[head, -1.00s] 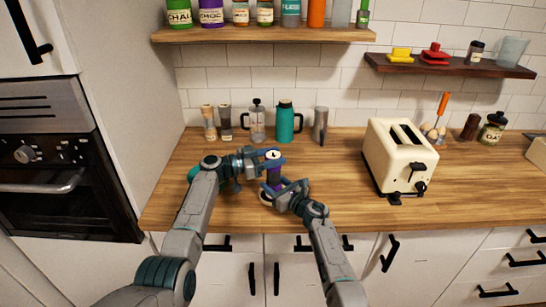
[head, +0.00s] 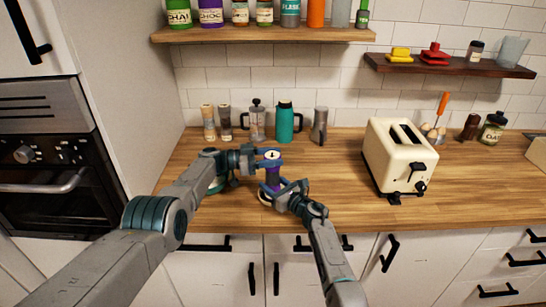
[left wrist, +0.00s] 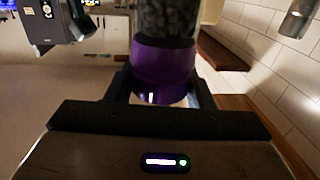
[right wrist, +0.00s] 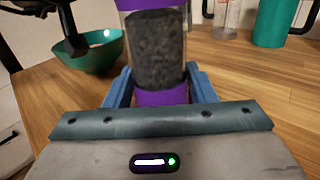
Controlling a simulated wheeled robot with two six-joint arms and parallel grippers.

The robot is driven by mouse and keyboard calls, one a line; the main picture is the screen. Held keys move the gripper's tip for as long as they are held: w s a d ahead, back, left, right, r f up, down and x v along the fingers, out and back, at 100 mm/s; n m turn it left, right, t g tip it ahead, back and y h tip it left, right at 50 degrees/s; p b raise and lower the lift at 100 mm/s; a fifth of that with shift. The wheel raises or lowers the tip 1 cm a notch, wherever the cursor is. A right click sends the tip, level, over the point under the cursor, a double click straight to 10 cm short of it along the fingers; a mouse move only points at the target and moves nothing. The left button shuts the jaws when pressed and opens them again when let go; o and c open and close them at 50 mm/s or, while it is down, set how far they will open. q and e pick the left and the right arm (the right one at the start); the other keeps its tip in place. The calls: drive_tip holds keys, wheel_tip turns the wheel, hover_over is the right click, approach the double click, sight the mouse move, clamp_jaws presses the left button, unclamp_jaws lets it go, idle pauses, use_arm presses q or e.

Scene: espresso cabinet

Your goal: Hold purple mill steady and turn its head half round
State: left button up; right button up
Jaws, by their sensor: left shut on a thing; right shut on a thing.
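The purple mill (head: 273,176) stands upright near the front of the wooden counter, between my two grippers. In the head view its top shows a pale disc with a dark centre. My left gripper (head: 270,160) is shut on the purple head, which also shows in the left wrist view (left wrist: 163,65). My right gripper (head: 276,191) is shut around the lower body; in the right wrist view the dark-filled clear section (right wrist: 156,48) rises above its blue fingers. The mill's base is partly hidden by the right gripper.
A green bowl (right wrist: 92,45) sits close to the mill, mostly behind my left arm in the head view. A cream toaster (head: 400,155) stands to the right. A teal flask (head: 285,122), a French press (head: 257,122) and other containers line the back wall.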

use_arm(q)
drive_tip(key=o, duration=1)
drive_tip(key=a, duration=0.4)
drive_tip(key=s+a, duration=0.1)
drive_tip(key=a, duration=0.7)
drive_tip(key=shift+s, duration=0.25)
